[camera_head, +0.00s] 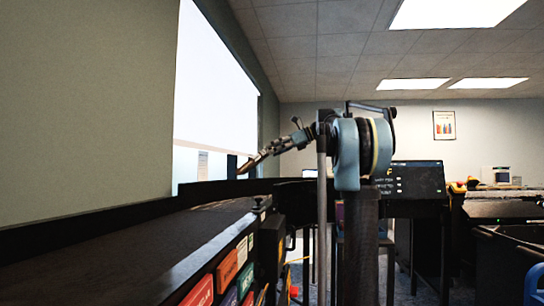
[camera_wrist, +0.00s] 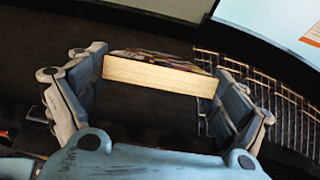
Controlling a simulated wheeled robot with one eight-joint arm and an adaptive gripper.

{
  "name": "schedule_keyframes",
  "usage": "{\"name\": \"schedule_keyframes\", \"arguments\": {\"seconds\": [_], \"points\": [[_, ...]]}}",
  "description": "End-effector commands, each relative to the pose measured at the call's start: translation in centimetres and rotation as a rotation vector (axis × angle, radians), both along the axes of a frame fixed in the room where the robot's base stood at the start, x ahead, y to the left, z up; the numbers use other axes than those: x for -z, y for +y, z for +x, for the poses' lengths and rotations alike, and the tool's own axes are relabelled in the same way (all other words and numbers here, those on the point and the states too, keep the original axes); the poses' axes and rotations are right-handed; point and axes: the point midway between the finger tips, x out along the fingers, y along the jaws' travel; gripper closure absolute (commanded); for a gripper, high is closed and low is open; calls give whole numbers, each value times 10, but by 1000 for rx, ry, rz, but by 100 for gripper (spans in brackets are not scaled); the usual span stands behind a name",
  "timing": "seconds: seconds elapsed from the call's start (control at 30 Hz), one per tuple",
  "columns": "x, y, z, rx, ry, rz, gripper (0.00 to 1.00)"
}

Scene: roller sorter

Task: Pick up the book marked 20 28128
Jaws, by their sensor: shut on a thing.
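A book (camera_wrist: 160,76) with pale page edges and a dark, patterned cover sits between the fingers of my gripper (camera_wrist: 160,88) in the wrist view. My gripper is shut on it, one finger at each end. No marking 20 28128 can be read on it. In the head view my gripper (camera_head: 250,163) reaches left from my arm, above the dark counter, near the bright window.
The dark counter (camera_head: 120,245) runs along the left, with coloured labels (camera_head: 228,270) on its front. A wire rack (camera_wrist: 275,100) lies beside the right finger. A black screen (camera_head: 415,180) stands behind my arm. A dark bin (camera_head: 510,250) is at the right.

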Motion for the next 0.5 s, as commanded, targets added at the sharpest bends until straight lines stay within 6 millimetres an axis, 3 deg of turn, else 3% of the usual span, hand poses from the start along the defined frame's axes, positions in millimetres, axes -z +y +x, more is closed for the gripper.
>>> {"name": "schedule_keyframes", "arguments": {"seconds": [0.5], "points": [[-16, -5, -1, 0, 0, 0, 39]]}}
